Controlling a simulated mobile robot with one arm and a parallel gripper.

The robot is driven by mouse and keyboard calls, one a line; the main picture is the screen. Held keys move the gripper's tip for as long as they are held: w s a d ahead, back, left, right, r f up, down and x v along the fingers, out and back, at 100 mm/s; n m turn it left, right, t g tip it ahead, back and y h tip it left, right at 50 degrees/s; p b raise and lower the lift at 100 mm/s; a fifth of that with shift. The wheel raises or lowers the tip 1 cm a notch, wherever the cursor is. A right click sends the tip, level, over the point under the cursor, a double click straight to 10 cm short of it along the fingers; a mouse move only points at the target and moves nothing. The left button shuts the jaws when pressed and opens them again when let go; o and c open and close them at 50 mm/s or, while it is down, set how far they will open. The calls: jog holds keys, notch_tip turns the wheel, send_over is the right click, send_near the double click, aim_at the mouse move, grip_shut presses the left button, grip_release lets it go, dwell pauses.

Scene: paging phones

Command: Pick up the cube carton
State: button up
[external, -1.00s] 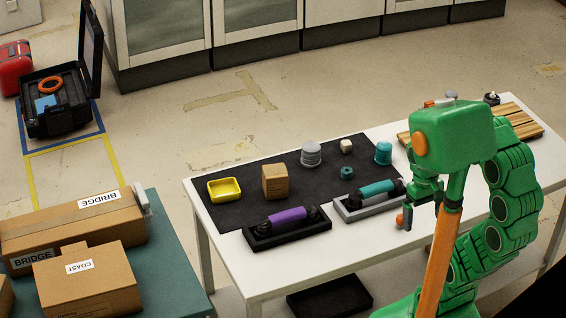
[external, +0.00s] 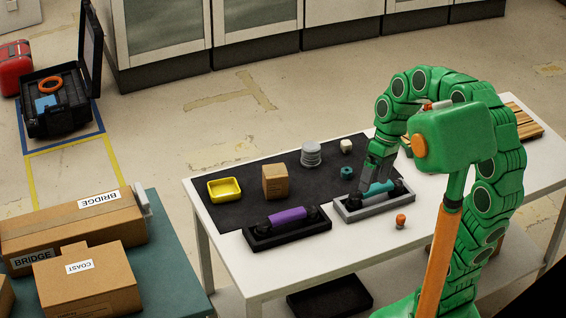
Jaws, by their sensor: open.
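The cube carton (external: 275,181) is a small brown box. It stands upright on the dark mat (external: 240,217) on the white table, between a yellow tray and a grey ribbed spool. My gripper (external: 372,178) is open and points down near the teal handset (external: 379,188). It is well to the right of the carton and apart from it. The fingertips are small and partly merge with the handset, so I cannot tell whether they touch it.
A yellow tray (external: 225,189) lies left of the carton, a grey spool (external: 311,154) right of it. A purple handset (external: 287,216) sits in a black cradle in front. A small teal ring (external: 346,172), a pale cube (external: 346,146) and an orange knob (external: 400,221) are nearby.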

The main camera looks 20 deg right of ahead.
jog(key=w+a+r+n+y, duration=0.1)
jog(key=w+a+n+y, duration=0.25)
jog(key=w, duration=0.65)
jog(key=w+a+r+n+y, duration=0.1)
jog(key=w+a+n+y, duration=0.2)
jog(key=w, duration=0.8)
jog(key=w+d+f+n+t+y, duration=0.2)
jog(key=w+f, duration=0.1)
jog(key=w, duration=0.8)
jog(key=w+d+f+n+t+y, duration=0.1)
jog(key=w+d+f+n+t, duration=0.1)
jog(key=w, duration=1)
send_near(264, 181)
jog(key=shift+m, duration=0.25)
jog(key=shift+x, duration=3.1)
jog(key=shift+d+f, duration=0.15)
jog(key=c, duration=1.1)
